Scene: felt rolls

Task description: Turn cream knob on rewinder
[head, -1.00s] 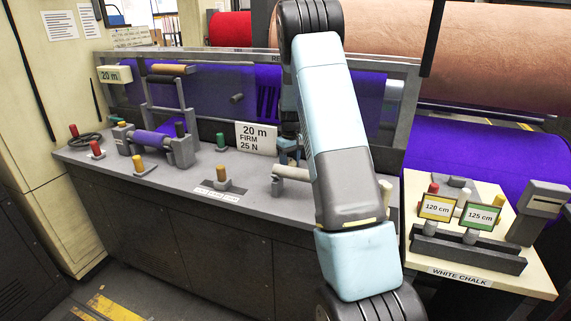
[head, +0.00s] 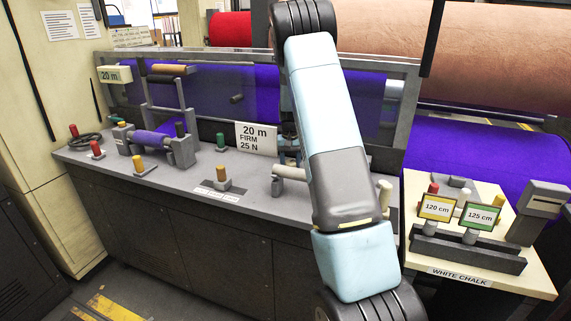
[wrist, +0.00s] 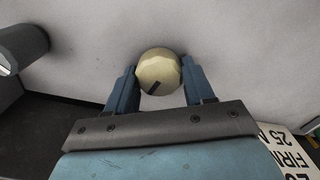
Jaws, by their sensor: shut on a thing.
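The cream knob (wrist: 158,66) is round, with a dark pointer line running toward its lower left in the wrist view. My gripper (wrist: 159,80) has one blue finger on each side of it and is shut on it. In the head view my own arm hides the knob and most of the gripper. The rewinder (head: 120,160) is a grey bench with a clear screen, small rollers and coloured knobs. A card reading "20 m FIRM 25 N" (head: 256,138) stands just left of my arm.
Red, yellow and green (head: 221,142) knobs stand on the bench to the left. A cream roller end (head: 290,172) lies beside my arm. A grey cylinder (wrist: 22,48) is left of the gripper in the wrist view. A white chalk stand (head: 510,270) is at right.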

